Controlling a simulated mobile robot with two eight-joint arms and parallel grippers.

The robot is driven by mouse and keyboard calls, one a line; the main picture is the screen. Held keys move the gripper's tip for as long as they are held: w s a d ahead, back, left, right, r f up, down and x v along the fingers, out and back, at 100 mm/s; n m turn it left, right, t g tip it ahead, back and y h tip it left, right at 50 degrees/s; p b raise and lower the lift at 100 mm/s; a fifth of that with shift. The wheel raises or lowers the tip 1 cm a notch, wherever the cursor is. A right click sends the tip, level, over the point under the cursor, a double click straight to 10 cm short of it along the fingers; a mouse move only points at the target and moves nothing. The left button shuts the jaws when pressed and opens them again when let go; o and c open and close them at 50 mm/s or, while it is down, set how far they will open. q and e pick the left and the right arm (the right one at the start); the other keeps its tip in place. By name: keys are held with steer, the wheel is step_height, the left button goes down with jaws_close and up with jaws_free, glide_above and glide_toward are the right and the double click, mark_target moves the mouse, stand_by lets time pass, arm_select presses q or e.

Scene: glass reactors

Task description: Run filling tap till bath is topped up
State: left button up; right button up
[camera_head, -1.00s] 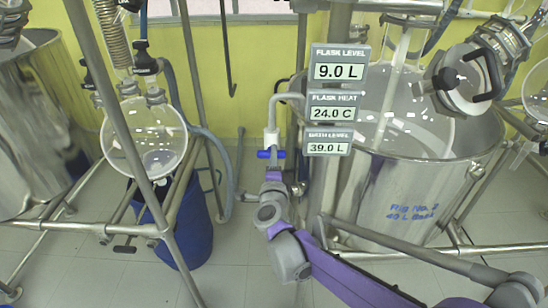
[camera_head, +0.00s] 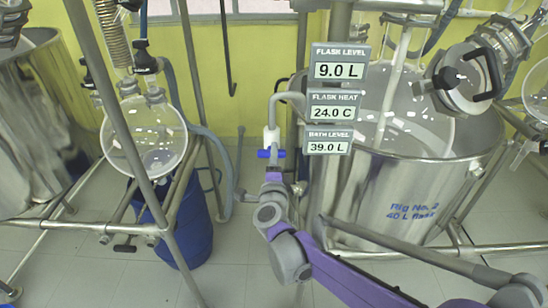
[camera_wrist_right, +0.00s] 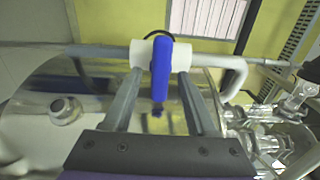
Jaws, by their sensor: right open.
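The filling tap has a white body (camera_head: 271,136) and a blue handle (camera_head: 265,154), on a bent grey pipe that leads over the rim of the steel bath (camera_head: 395,200). The bath is marked Rig No. 2, and its bath level display (camera_head: 329,142) reads 39.0 L. My right gripper (camera_head: 272,170) is just below the tap. In the right wrist view, the open fingers (camera_wrist_right: 160,88) stand on either side of the blue handle (camera_wrist_right: 161,68), with gaps showing. The white tap body (camera_wrist_right: 181,55) is beyond them. My left gripper is out of view.
Displays above show flask level 9.0 L (camera_head: 339,71) and flask heat 24.0 C (camera_head: 333,112). A glass flask (camera_head: 405,125) sits in the bath. A blue drum (camera_head: 185,230) and metal frame poles stand left; a frame rail (camera_head: 420,256) crosses near my right arm.

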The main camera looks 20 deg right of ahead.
steer(key=v, duration=1)
steer(key=shift+s, duration=0.3)
steer(key=shift+a, duration=0.1)
steer(key=p+x, duration=0.1)
steer(key=x, duration=1)
steer(key=shift+a, duration=0.3)
jaws_close()
